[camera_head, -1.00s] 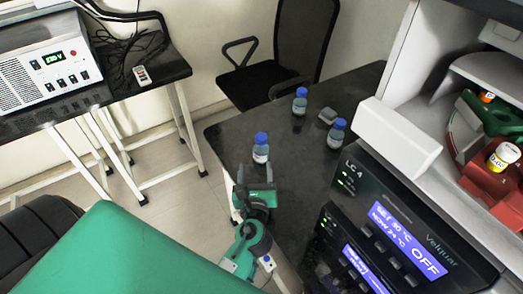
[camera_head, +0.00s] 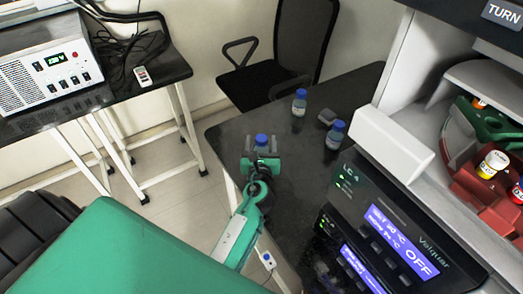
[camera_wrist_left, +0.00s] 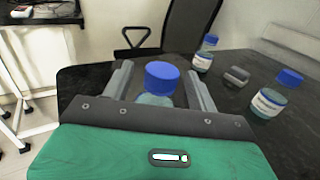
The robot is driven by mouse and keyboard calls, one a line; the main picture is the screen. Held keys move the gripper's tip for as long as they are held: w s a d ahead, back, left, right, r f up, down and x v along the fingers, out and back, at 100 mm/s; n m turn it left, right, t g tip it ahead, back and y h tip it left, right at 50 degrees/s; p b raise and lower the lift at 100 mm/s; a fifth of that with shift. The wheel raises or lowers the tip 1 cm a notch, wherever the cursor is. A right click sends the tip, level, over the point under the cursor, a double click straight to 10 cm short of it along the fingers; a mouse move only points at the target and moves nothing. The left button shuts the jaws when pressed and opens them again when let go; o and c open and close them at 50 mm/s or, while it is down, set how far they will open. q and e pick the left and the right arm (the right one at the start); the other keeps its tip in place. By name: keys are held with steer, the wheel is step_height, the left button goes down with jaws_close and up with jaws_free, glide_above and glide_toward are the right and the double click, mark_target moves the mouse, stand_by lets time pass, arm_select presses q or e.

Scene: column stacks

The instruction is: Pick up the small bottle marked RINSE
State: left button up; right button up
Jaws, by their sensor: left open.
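A small bottle with a blue cap (camera_head: 261,138) stands on the dark table; it also shows in the left wrist view (camera_wrist_left: 161,78). Its label is hidden, so I cannot read whether it is RINSE. My left gripper (camera_head: 262,147) is open, with one finger on each side of this bottle in the left wrist view (camera_wrist_left: 160,88). Two more blue-capped bottles stand farther off: one at the back (camera_head: 299,103), also in the wrist view (camera_wrist_left: 205,54), and one to the right (camera_head: 334,135), also in the wrist view (camera_wrist_left: 268,101). Their labels are unreadable. My right gripper is out of view.
A small grey object (camera_head: 327,116) lies between the two farther bottles. A grey machine with an LC 4 panel (camera_head: 385,225) stands close at the right. A black chair (camera_head: 290,50) is behind the dark table (camera_head: 230,130). A power unit (camera_head: 50,75) sits on a side table.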

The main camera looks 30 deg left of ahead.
arm_select(q)
steer(key=shift+x, duration=1.5)
steer(key=shift+c, duration=0.2)
jaws_close()
steer(key=shift+r, duration=0.15)
